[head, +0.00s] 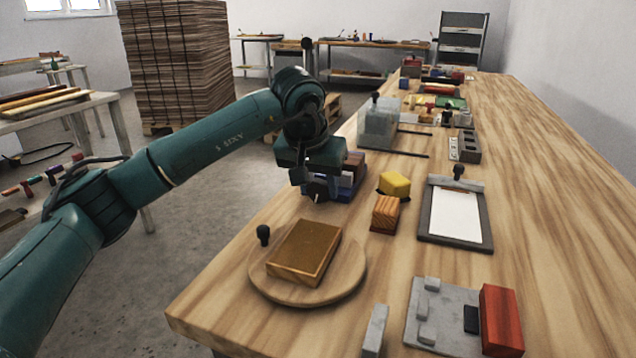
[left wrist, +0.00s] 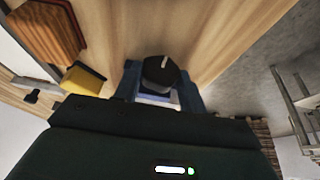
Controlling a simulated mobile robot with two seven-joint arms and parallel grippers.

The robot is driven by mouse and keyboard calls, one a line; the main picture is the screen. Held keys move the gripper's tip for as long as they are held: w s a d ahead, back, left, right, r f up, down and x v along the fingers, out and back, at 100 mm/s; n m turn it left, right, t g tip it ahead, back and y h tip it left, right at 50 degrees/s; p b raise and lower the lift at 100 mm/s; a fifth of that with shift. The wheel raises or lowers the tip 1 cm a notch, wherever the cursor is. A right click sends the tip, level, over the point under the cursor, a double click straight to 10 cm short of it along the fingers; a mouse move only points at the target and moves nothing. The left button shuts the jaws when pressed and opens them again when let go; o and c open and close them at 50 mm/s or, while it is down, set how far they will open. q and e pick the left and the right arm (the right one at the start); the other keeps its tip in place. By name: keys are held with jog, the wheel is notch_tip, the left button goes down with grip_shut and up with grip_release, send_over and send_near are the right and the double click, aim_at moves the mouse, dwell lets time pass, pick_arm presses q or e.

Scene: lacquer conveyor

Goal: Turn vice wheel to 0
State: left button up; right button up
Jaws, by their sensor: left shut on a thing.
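The vice (head: 352,180) is a blue body at the left edge of the long bench, partly hidden behind my left gripper (head: 312,188). Its wheel (left wrist: 162,72) is a dark round knob with a white pointer mark. No scale or zero mark is readable. My right gripper is not in view.
A round wooden board (head: 346,283) carries a brown block (head: 305,250) nearer the front. A yellow block (head: 395,184) and a striped wooden block (head: 385,214) stand right of the vice. A clipboard (head: 427,232) lies farther right. The bench's right side is clear.

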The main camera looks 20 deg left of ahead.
pick_arm(q)
jog(key=shift+a, duration=0.1)
jog(key=shift+a+h, duration=0.15)
jog(key=shift+h, duration=0.75)
jog(key=shift+a+f+n+h, duration=0.2)
jog(key=shift+n+h, duration=0.3)
jog(key=shift+h, duration=0.5)
jog(key=shift+h+b, duration=0.55)
jog(key=shift+h, duration=0.05)
jog(key=shift+a+h, duration=0.1)
jog(key=shift+h, duration=0.3)
jog(key=shift+b, duration=0.35)
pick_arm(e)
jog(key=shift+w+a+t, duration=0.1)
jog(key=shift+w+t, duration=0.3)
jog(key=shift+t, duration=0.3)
pick_arm(q)
jog(key=shift+h, duration=0.3)
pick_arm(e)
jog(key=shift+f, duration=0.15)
